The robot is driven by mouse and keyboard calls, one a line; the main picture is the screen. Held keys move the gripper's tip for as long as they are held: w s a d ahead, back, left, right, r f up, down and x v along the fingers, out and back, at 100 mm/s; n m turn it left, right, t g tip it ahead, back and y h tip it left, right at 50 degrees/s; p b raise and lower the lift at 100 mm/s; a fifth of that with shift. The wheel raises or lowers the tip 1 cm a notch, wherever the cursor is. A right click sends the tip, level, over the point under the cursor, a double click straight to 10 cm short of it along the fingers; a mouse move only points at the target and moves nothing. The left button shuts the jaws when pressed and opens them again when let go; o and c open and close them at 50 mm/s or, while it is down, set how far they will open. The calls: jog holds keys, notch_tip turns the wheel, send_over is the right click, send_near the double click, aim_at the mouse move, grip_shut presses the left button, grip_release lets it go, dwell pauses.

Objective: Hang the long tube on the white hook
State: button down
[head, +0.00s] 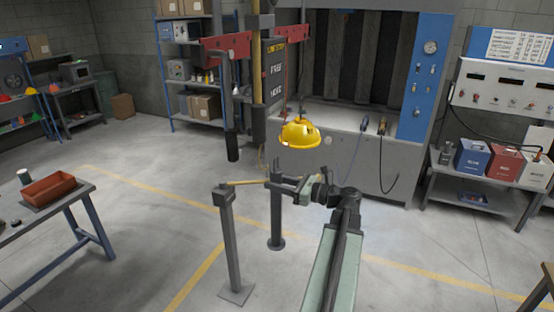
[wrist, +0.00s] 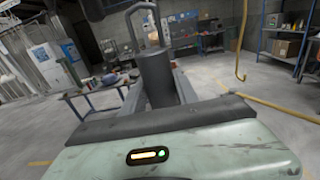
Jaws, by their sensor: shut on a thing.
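My gripper (head: 283,183) is shut on a dark grey tube (head: 277,215). The tube stands upright, with a wider lower end close to the floor in the head view. In the wrist view the tube (wrist: 157,75) sits between the jaws, with a wire-like loop (wrist: 140,18) rising from its top. I cannot make out a white hook in either view. A dark tube-like thing (head: 229,100) hangs from a red beam (head: 226,48), up and left of my gripper.
A grey post (head: 231,245) with a yellowish bar (head: 246,183) stands just left of the held tube. A tan and dark upright (head: 257,80) is above. A workbench (head: 75,205) with a rust-red bin stands left. A grey booth is behind. Floor between is open.

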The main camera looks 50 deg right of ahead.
jog(key=shift+w+r, duration=0.3)
jog(key=shift+w, duration=0.05)
jog(key=x, duration=0.7)
jog(key=shift+w+b, duration=0.3)
jog(key=shift+b, duration=0.05)
jog(key=shift+w+a+r+p, duration=0.15)
jog(key=shift+a+p, duration=0.05)
jog(key=shift+p, duration=0.1)
jog(key=shift+w+r, duration=0.2)
jog(key=shift+r, duration=0.05)
jog(key=shift+a+p, duration=0.1)
jog(key=shift+p, duration=0.2)
jog(key=shift+w, duration=0.15)
jog(key=shift+x, duration=1.05)
jog(key=shift+w+r, duration=0.1)
jog(key=shift+w, duration=0.05)
